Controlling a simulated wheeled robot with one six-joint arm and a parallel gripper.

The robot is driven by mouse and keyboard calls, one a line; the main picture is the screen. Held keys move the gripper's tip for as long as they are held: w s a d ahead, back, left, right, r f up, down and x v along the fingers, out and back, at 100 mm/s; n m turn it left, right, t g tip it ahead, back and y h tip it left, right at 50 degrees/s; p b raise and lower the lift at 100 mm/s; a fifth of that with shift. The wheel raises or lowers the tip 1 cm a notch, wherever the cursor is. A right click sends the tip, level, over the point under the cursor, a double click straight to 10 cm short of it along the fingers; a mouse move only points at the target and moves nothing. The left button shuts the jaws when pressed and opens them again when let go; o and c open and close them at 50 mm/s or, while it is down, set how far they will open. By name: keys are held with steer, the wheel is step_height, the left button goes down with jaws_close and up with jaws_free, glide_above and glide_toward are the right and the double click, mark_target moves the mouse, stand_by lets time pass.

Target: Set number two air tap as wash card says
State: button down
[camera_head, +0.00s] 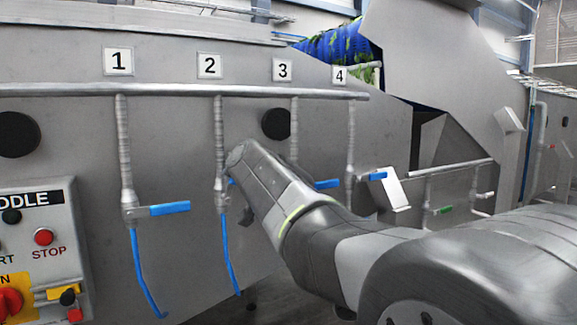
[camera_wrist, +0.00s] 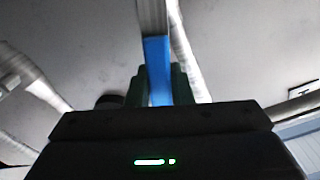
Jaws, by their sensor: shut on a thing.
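The number two air tap (camera_head: 220,186) sits on the vertical pipe below the plate marked 2 (camera_head: 209,65). My gripper (camera_wrist: 160,88) is at this tap. In the wrist view its two dark fingers are shut on the tap's blue handle (camera_wrist: 156,56), which runs between them. In the head view my wrist hides most of this handle, so I cannot tell its angle there. A blue hose (camera_head: 228,250) hangs below the tap. No wash card that I can read is in view.
Tap one's blue handle (camera_head: 170,208) points right, across its pipe. Tap three's blue handle (camera_head: 327,184) and tap four's blue handle (camera_head: 377,176) also point right. A control box with a red stop button (camera_head: 43,237) stands at the lower left.

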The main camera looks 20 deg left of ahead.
steer(key=c, duration=1.3)
jaws_free()
steer(key=b+v, duration=0.3)
steer(key=v, duration=1)
steer(key=shift+s+d, duration=0.25)
steer(key=shift+d, duration=0.1)
